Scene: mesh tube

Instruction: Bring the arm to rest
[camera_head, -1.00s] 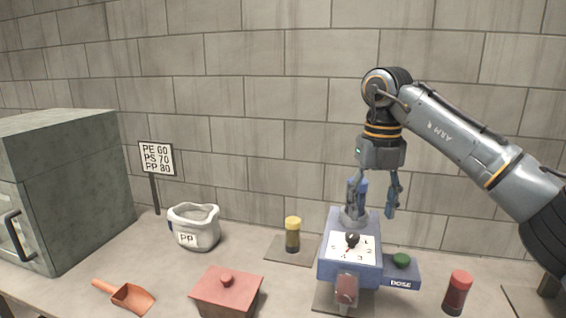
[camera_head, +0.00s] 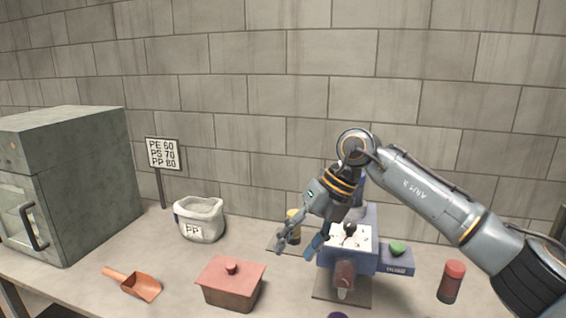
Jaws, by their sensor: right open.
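My right arm comes in from the right. Its gripper (camera_head: 300,249) is open and empty, tilted down to the left, in front of the yellow-capped jar (camera_head: 294,214) and at the left side of the blue dosing machine (camera_head: 346,262). The gripper and forearm hide part of the jar and part of the machine's top. The machine's white numbered dial face (camera_head: 340,238) with a dark knob still shows. My left gripper does not show.
A white PP bag (camera_head: 199,222), a sign (camera_head: 163,153) and a grey oven (camera_head: 75,180) stand at the left. An orange scoop (camera_head: 140,286) and a red lidded box (camera_head: 231,286) lie in front. A red-capped jar (camera_head: 451,282) stands at the right.

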